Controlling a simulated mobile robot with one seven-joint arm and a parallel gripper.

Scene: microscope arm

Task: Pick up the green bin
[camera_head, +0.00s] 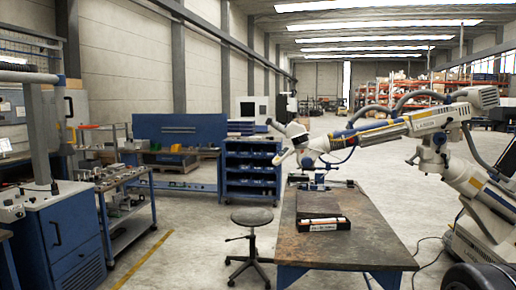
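I cannot make out a green bin in the head view. A blue shelf unit (251,170) with several dark bin-like items on its shelves stands behind the workbench, and their colours look blue or dark.
A large white jointed arm (385,132) reaches in from the right over the workbench. A round stool (252,217) stands left of the bench. A blue cabinet (62,235) and a cart (128,207) stand at left. Open floor (185,250) lies between.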

